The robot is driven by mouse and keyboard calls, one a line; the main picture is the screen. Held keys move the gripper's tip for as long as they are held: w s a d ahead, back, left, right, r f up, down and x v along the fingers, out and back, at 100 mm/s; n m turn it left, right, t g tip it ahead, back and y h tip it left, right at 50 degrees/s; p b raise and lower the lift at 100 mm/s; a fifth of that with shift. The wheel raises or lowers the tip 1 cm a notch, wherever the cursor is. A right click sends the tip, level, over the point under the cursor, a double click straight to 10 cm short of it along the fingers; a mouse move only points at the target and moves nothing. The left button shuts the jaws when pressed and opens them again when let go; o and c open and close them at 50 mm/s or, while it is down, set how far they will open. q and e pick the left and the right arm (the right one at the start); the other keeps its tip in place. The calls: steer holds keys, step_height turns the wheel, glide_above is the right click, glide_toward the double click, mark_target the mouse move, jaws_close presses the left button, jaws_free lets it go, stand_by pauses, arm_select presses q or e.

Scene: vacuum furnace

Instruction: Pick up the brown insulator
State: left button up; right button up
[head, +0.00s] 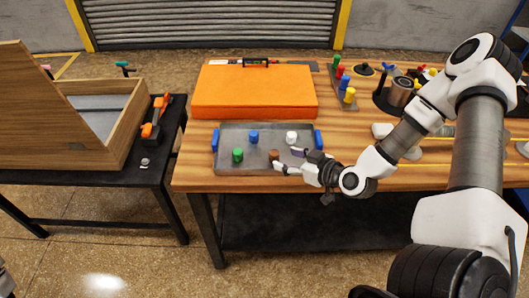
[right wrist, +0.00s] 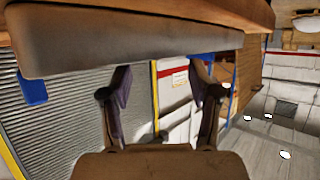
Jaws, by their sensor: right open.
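The brown insulator (head: 274,155) stands in a grey metal tray (head: 230,171) on the wooden table in the head view. My right gripper (head: 286,160) is open, its fingers over the tray's right part, just to the right of the brown insulator. I cannot tell whether they touch it. In the right wrist view the two fingers (right wrist: 164,75) are spread apart with nothing seen held, and the tray (right wrist: 130,45) shows across the top. I cannot make out the insulator there.
The tray also holds a green insulator (head: 238,155), a blue one (head: 253,137) and a white one (head: 291,137). An orange case (head: 254,92) lies behind it. A rack of coloured pieces (head: 343,88) stands back right. A wooden box (head: 120,125) is on the left table.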

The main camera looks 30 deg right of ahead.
mark_target(277, 155)
steer(key=shift+a+f, duration=0.15)
steer(key=shift+s+r, duration=0.15)
steer(key=shift+r, duration=0.05)
steer(key=shift+w+f+b, duration=0.2)
steer(key=shift+w+b, duration=0.15)
steer(key=shift+b, duration=0.1)
steer(key=x, duration=0.4)
steer(key=shift+w, duration=0.35)
steer(key=shift+s+r, duration=0.1)
steer(key=shift+s, duration=0.15)
steer(key=shift+c, duration=0.7)
jaws_close()
